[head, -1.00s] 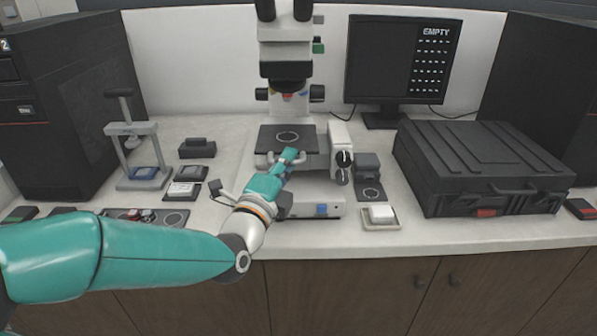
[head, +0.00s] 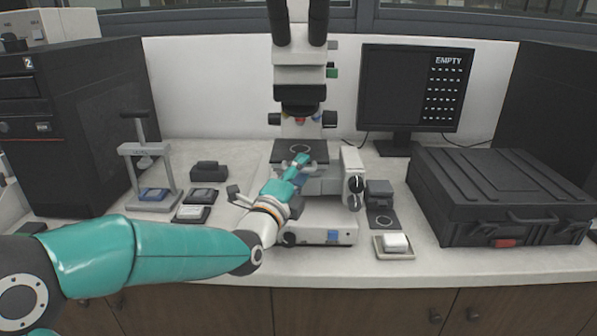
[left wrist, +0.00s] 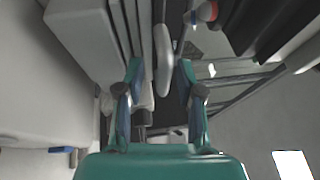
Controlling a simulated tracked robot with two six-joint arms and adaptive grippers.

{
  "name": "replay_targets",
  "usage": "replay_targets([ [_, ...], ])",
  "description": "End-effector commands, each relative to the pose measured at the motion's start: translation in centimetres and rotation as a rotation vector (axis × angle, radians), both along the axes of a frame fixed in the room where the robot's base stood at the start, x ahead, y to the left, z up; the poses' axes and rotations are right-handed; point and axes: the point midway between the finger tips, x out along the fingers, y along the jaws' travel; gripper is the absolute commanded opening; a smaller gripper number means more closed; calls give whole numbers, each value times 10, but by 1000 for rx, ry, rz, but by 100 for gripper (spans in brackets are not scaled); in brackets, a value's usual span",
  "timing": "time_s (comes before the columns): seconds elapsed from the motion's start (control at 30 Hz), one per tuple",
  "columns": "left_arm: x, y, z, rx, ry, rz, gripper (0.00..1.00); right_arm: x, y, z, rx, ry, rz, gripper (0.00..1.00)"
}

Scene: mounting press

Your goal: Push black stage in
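The black stage (head: 300,151) sits on the white microscope (head: 303,95), under its lenses, with a pale ring on its top. A light grey handle shows at its front edge. My left gripper (head: 299,163) is at the front of the stage, partly covering that edge. In the left wrist view the fingers of my left gripper (left wrist: 158,68) are apart, with the rounded pale handle (left wrist: 163,55) between them and gaps showing on both sides. Whether a finger or palm touches the stage cannot be told. My right gripper is out of view.
A focus knob block (head: 354,180) stands right of the stage. A black case (head: 500,190) and a small tray (head: 393,247) lie further right. A hand press (head: 150,165) and several dark holders (head: 196,205) stand to the left. A monitor (head: 405,90) reads EMPTY.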

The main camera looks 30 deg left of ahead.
Motion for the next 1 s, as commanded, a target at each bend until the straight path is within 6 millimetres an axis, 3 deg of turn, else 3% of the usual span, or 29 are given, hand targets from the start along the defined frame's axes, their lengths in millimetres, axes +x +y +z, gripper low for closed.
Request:
replay_targets([
  [0.37,-8,0,1,1,-4,0,37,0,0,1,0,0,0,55],
  [0.8,-87,-2,-13,1,-2,3,37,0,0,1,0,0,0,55],
  [1.0,-112,-4,-17,1,-2,2,37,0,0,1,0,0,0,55],
])
